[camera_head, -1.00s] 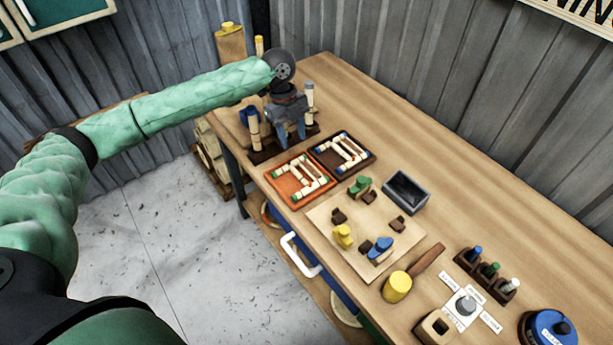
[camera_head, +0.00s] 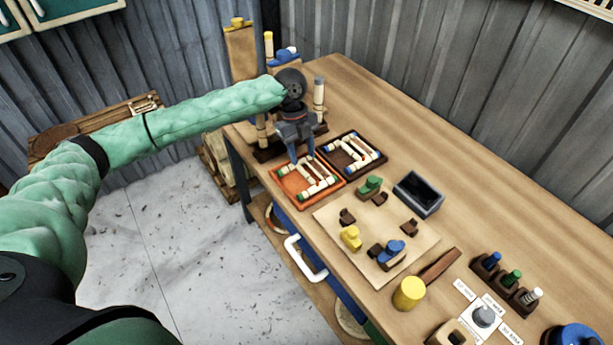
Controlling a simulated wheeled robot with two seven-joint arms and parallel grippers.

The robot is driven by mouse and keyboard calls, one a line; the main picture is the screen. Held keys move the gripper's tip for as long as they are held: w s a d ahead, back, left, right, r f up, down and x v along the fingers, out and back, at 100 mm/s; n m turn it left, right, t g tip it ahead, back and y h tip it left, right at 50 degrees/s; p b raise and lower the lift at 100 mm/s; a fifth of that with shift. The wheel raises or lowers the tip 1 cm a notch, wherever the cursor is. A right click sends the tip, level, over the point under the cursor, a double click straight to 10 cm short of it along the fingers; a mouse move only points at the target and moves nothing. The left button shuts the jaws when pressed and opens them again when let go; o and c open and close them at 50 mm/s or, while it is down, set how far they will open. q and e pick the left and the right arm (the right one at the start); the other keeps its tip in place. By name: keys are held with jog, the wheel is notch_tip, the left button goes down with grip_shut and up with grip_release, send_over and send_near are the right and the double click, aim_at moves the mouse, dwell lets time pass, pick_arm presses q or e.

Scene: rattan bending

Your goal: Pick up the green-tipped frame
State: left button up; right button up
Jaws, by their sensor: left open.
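The green-tipped frame (camera_head: 319,185), made of pale rods with green ends, lies in the orange tray (camera_head: 288,191) near the left edge of the workbench. My left gripper (camera_head: 301,158) is open, pointing down over the far edge of the orange tray, with its fingers at the frame's far end. Whether the fingertips touch the frame cannot be told, and they hide part of that end. My right gripper is not in view.
A dark tray (camera_head: 330,142) with a blue-tipped frame (camera_head: 360,157) sits just right of the orange tray. An upright post (camera_head: 319,95) stands behind my left gripper. A board (camera_head: 340,240) with coloured blocks and a grey bin (camera_head: 418,195) lie nearer. The bench's right rear is clear.

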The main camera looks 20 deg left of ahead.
aim_at(306, 173)
pick_arm(q)
jog(key=shift+p+x, duration=1)
jog(key=shift+x, duration=2.2)
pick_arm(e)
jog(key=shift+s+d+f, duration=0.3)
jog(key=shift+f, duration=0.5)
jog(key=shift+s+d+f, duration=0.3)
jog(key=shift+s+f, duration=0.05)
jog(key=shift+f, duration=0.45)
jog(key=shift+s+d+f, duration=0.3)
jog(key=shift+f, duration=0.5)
pick_arm(q)
jog(key=shift+f, duration=0.15)
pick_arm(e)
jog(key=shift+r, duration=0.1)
pick_arm(q)
grip_shut()
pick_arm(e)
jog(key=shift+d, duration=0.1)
